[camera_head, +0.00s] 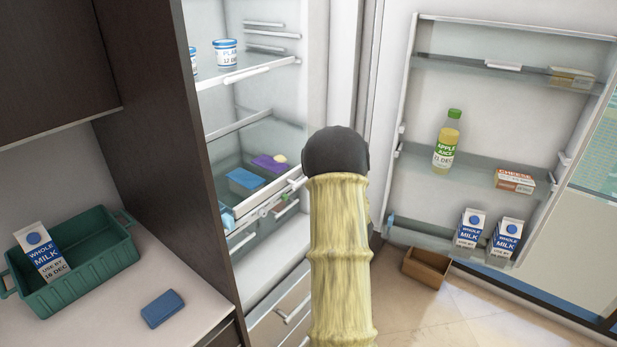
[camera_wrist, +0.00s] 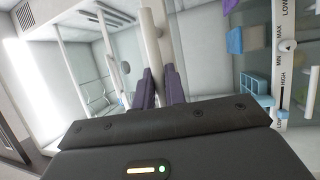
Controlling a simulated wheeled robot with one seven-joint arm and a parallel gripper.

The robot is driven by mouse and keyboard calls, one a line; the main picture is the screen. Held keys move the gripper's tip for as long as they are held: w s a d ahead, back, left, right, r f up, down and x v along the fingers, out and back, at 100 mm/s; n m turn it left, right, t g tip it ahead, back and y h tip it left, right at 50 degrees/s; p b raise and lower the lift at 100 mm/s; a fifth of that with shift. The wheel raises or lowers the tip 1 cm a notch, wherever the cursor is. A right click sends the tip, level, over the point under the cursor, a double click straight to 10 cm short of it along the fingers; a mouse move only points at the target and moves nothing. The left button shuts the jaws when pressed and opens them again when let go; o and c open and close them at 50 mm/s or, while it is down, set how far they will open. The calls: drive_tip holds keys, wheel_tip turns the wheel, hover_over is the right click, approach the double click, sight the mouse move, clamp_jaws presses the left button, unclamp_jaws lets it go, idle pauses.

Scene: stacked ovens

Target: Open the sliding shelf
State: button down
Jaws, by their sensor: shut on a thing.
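Which one is the sliding shelf is not certain from these views. My gripper (camera_wrist: 160,76) shows in the wrist view with dark purple fingers shut on a white bar handle (camera_wrist: 149,38). In the head view the gripper is hidden behind my arm, in front of the fridge's middle shelf.
A blue box (camera_head: 244,179) and a purple box (camera_head: 270,163) sit on the middle shelf. The door (camera_head: 400,60) stands open at right, holding apple juice (camera_head: 447,142) and milk cartons (camera_head: 470,228). A dark cabinet panel (camera_head: 175,120) borders the fridge at left.

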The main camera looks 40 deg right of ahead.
drive_tip(key=c, duration=1.5)
unclamp_jaws()
drive_tip(key=shift+s+d, duration=0.15)
drive_tip(key=shift+d, duration=0.1)
drive_tip(key=shift+o, duration=0.2)
drive_tip(key=shift+a, duration=0.15)
drive_tip(key=shift+a, duration=0.1)
drive_tip(key=b+v, duration=0.6)
drive_tip(key=v, duration=1.1)
drive_tip(key=shift+s, duration=0.1)
